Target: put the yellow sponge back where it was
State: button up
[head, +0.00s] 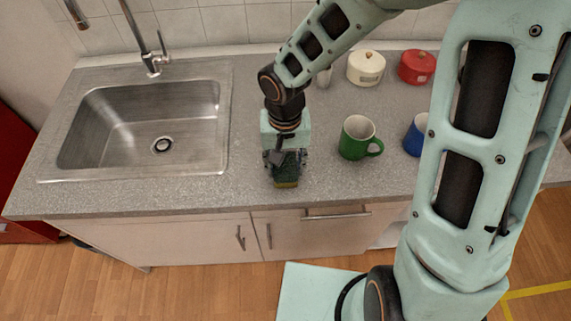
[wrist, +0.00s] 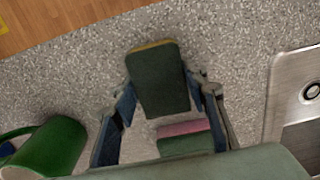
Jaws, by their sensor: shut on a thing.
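The yellow sponge (wrist: 158,80) has a dark green face and a yellow edge. In the wrist view it is between the two fingers of my gripper (wrist: 165,92), which is shut on it. In the head view the sponge (head: 286,184) shows below my gripper (head: 285,164), near the counter's front edge. I cannot tell whether it touches the counter. A pink and green sponge (wrist: 183,136) shows close by in the wrist view, nearer the gripper's palm and partly covered. I cannot make it out in the head view.
The steel sink (head: 150,125) is at the left of the grey counter (head: 250,195). A green mug (head: 355,140) and a blue mug (head: 414,138) stand to the right of my gripper. A white pot (head: 366,70) and a red pot (head: 416,68) are behind them.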

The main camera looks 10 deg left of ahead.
aim_at(285, 167)
jog(key=shift+s, duration=0.1)
jog(key=o, duration=0.7)
jog(key=shift+o, duration=0.2)
notch_tip(285, 167, up, 12)
jog(key=p, duration=0.1)
dwell(0.4)
